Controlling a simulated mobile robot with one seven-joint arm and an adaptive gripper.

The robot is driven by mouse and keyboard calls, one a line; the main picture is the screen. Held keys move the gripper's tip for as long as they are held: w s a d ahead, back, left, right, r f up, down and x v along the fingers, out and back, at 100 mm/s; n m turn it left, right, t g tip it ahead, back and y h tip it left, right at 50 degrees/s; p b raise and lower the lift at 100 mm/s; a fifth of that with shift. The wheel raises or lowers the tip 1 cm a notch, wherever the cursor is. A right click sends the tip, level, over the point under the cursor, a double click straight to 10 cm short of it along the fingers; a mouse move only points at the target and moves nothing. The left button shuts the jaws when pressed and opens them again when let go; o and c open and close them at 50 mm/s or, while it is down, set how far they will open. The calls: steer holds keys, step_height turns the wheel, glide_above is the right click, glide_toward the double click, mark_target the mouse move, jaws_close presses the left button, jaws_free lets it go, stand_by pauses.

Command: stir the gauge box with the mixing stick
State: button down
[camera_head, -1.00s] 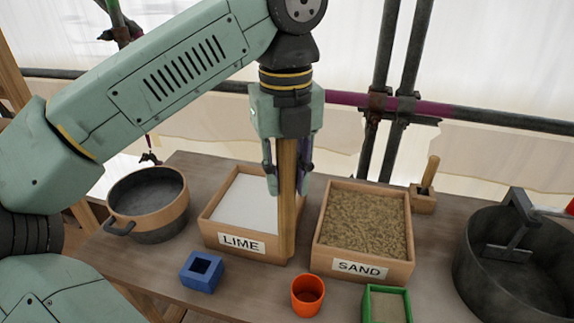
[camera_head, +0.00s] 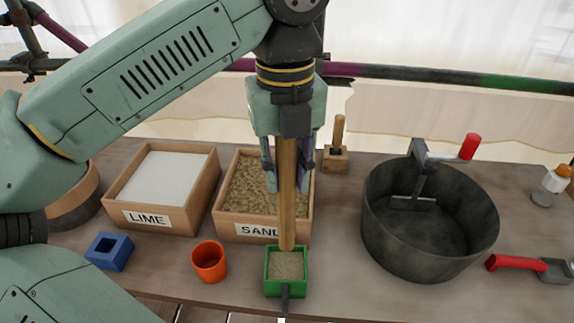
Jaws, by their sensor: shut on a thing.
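My gripper (camera_head: 287,184) points down and is shut on the wooden mixing stick (camera_head: 287,222). The stick hangs upright and its lower end shows at the back rim of a small green box (camera_head: 270,283). This box looks like the gauge box; it has a dark handle toward the front and holds a pale sandy fill. I see the stick's blunt tip in front of the SAND box, seemingly above the fill. Whether it touches the green rim I cannot tell.
Behind stand the LIME box (camera_head: 180,218) and SAND box (camera_head: 227,228). An orange cup (camera_head: 209,262) and blue square block (camera_head: 110,252) are left of the green box.

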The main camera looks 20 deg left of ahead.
mark_target(284, 224)
step_height(284, 224, down, 12)
steer(key=b, duration=0.9)
steer(key=shift+f+b, duration=0.1)
steer(key=shift+b, duration=0.2)
steer(key=shift+a, duration=0.15)
